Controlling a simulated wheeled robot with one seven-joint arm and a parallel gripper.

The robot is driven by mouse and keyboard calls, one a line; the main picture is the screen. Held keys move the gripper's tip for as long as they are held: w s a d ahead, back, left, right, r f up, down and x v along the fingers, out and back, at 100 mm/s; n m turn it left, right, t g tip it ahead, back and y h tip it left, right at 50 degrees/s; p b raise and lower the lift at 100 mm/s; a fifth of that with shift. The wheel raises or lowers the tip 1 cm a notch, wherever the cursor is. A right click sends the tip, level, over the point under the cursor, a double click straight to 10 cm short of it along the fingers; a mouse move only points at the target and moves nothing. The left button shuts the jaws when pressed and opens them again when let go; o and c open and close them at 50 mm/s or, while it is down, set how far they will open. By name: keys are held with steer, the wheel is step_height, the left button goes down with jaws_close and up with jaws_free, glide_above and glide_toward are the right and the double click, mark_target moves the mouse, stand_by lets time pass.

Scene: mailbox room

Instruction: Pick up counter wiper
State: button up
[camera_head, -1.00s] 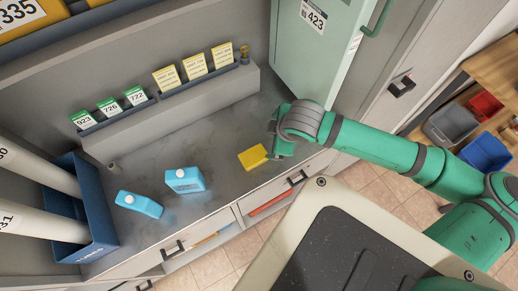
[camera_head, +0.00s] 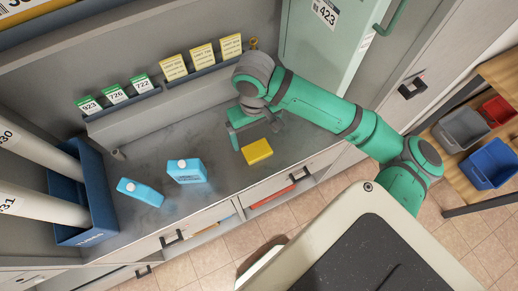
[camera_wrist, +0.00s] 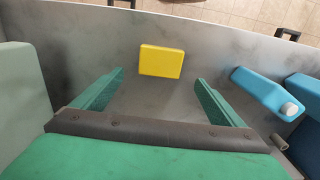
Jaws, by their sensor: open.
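The counter wiper, a yellow block (camera_head: 257,151), lies flat on the grey counter near its front edge. It also shows in the wrist view (camera_wrist: 161,61), ahead of my fingers and roughly centred between them. My gripper (camera_head: 255,134) is over the counter, just behind the yellow block in the head view. Its two green fingers (camera_wrist: 153,90) are spread wide with nothing between them. The wiper is apart from the fingers.
A ledge with cards (camera_head: 170,95) runs behind. A green cabinet door (camera_head: 320,50) stands at right. A blue bin with tubes (camera_head: 98,190) is at far left.

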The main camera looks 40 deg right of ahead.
mark_target(257, 150)
step_height(257, 150, down, 2)
steer(key=shift+f, duration=0.2)
steer(key=f, duration=0.2)
steer(key=s+f, duration=0.1)
steer(key=shift+a+f, duration=0.1)
steer(key=shift+f, duration=0.95)
steer(key=shift+c, duration=0.7)
steer(key=c, duration=1.1)
